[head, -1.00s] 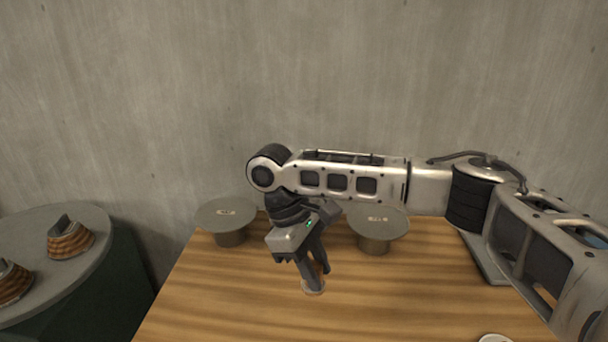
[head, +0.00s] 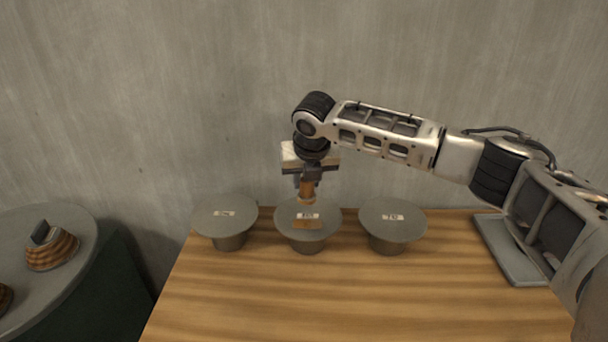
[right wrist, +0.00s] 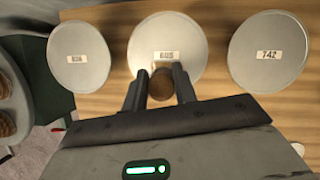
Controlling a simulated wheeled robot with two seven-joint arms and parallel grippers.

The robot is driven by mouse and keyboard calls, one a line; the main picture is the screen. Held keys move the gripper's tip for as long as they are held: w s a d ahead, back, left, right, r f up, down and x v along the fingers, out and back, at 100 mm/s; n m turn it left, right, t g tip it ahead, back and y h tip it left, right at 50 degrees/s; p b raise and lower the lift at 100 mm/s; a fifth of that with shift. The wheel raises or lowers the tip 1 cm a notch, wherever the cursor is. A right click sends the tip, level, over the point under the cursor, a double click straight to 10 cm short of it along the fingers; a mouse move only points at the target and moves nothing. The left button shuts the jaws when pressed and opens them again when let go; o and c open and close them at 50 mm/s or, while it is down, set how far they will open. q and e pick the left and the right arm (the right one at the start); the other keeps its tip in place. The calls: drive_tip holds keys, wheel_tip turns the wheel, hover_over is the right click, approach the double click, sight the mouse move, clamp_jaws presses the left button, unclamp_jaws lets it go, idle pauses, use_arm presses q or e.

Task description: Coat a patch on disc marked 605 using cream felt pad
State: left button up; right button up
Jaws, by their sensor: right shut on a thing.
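My right gripper (head: 308,178) is shut on the wooden handle (head: 308,190) of a tool and holds it upright, over the back part of the middle disc (head: 284,222). The pale pad (head: 306,201) shows at the handle's lower end; I cannot tell whether it touches the disc. The disc's label seems to read 605 in the right wrist view (right wrist: 167,55). In the right wrist view the round handle end (right wrist: 160,86) sits between the fingers. My left gripper is not in view.
A disc (head: 225,223) stands to the left, and another (head: 393,228), marked 742, to the right. A grey tray (head: 507,248) lies at the table's right. Brown striped objects (head: 53,250) are on a round grey stand (head: 75,225). The wooden table's front (head: 330,305) is clear.

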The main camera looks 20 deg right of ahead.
sight(307, 195)
drive_tip(key=shift+f, duration=3.85)
drive_tip(key=shift+d, duration=0.35)
drive_tip(key=shift+s+d+f, duration=0.1)
drive_tip(key=shift+s+d, duration=0.4)
drive_tip(key=shift+d, duration=0.3)
drive_tip(key=shift+s+d, duration=0.45)
drive_tip(key=shift+d, duration=0.3)
drive_tip(key=shift+a, duration=0.3)
drive_tip(key=shift+w+a, duration=0.4)
drive_tip(key=shift+a, duration=0.4)
drive_tip(key=shift+w+a, duration=0.4)
drive_tip(key=shift+a, duration=0.35)
drive_tip(key=shift+w+a+r, duration=0.1)
drive_tip(key=shift+w+r, duration=0.1)
wheel_tip(307, 195, up, 3)
drive_tip(key=shift+s+r, duration=0.1)
drive_tip(key=shift+r, duration=2.2)
